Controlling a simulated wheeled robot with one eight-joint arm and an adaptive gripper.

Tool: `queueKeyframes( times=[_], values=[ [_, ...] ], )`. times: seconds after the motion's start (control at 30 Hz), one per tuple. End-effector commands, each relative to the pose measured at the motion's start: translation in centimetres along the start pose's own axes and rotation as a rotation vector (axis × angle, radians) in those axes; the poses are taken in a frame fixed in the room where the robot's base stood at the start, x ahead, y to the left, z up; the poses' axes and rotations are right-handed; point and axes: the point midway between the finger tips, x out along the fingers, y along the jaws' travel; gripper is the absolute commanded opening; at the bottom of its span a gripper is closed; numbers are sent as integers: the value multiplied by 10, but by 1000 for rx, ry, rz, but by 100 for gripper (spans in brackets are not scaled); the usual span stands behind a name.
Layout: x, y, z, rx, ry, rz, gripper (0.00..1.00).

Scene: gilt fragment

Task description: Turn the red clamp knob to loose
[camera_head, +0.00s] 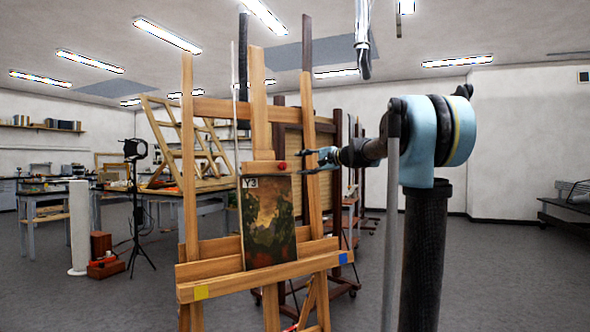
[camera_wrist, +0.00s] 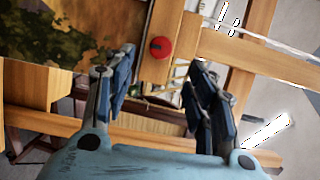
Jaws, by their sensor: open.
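The red clamp knob (camera_head: 282,166) is a small round knob on the wooden clamp bar (camera_head: 258,168) just above the painting on the easel. In the wrist view the red knob (camera_wrist: 160,47) shows ahead of my gripper, between the lines of its two fingers and beyond their tips. My gripper (camera_head: 318,159) is just right of the knob in the head view, and its open fingers (camera_wrist: 160,72) are apart and empty in the wrist view. The dark landscape painting (camera_head: 268,222), labelled Y3, stands on the easel ledge. I cannot see any mark of the knob's turn.
The wooden easel (camera_head: 188,150) has upright posts close to my gripper. Its ledge (camera_head: 225,285) bears a yellow patch and a blue patch. A second, dark-framed easel (camera_head: 337,215) stands right behind. A black lamp on a stand (camera_head: 135,200) is at the left. Open floor lies at the right.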

Motion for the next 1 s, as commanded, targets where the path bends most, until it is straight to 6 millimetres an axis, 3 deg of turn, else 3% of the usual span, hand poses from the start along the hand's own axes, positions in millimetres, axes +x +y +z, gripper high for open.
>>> queueKeyframes(
  times=[0.2, 0.77, 0.87, 1.0],
  values=[
    [-19, 0, 0, 0, 0, 0, 51],
    [-22, 2, 2, -2, -1, 4, 51],
    [-28, 13, 12, -23, -7, 32, 51],
    [-46, 55, 44, -93, -27, 130, 51]
  ],
)
